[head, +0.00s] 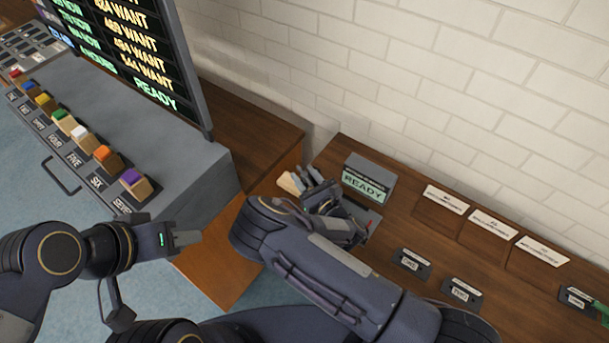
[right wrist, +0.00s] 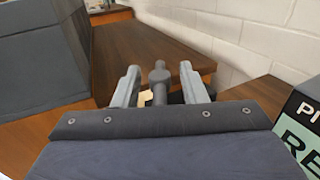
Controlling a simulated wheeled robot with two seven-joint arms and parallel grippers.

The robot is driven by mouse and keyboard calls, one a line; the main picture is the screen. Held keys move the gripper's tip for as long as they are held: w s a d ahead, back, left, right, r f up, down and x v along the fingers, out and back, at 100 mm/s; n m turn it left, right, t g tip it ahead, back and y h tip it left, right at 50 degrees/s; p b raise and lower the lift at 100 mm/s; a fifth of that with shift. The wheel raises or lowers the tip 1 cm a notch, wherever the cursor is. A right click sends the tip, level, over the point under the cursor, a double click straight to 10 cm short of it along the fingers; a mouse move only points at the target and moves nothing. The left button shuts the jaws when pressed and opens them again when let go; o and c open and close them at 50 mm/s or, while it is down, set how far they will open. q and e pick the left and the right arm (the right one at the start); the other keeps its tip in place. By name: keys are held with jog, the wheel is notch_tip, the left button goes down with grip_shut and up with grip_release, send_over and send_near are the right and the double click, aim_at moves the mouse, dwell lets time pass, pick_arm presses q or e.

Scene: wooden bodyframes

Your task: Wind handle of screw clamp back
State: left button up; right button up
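In the right wrist view, a grey metal piece with a rounded knob, likely the screw clamp's handle (right wrist: 159,88), stands between the fingers of my right gripper (right wrist: 160,67). The fingers are apart, with gaps visible on both sides of it.
A grey box with a READY display (head: 364,182) stands just right of my right gripper. The wooden bench (head: 400,220) carries labelled plates and white cards further right. A grey console (head: 120,130) with coloured blocks stands at the left. A brick wall is behind.

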jog(key=b+v, duration=0.1)
jog(key=v, duration=0.6)
jog(key=shift+s+b, duration=0.2)
jog(key=shift+b, duration=0.1)
